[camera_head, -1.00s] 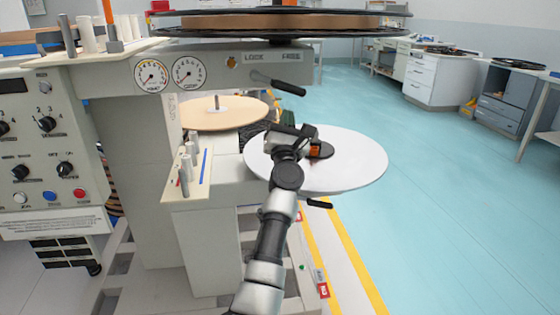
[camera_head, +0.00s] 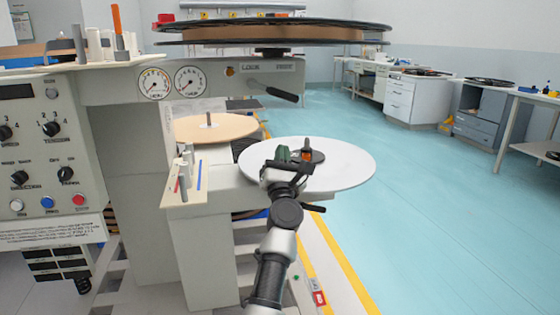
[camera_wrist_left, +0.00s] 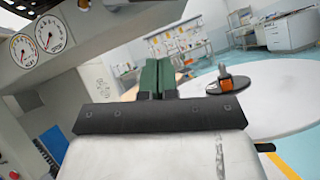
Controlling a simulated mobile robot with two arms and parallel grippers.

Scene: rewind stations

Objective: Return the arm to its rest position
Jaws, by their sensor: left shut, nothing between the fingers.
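My left arm reaches up from the bottom of the head view, and its gripper (camera_head: 282,154) is over the near-left part of the white round disc (camera_head: 345,165). In the left wrist view the green fingers (camera_wrist_left: 157,78) are together with nothing between them. I cannot tell how high the gripper is above the disc. My right gripper is not in view.
The rewind machine (camera_head: 130,130) stands on the left with gauges, knobs and a lever (camera_head: 282,94). A large dark-rimmed reel (camera_head: 270,32) overhangs at the top. A tan disc (camera_head: 215,127) lies behind the white one. The blue floor (camera_head: 440,220) on the right is clear.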

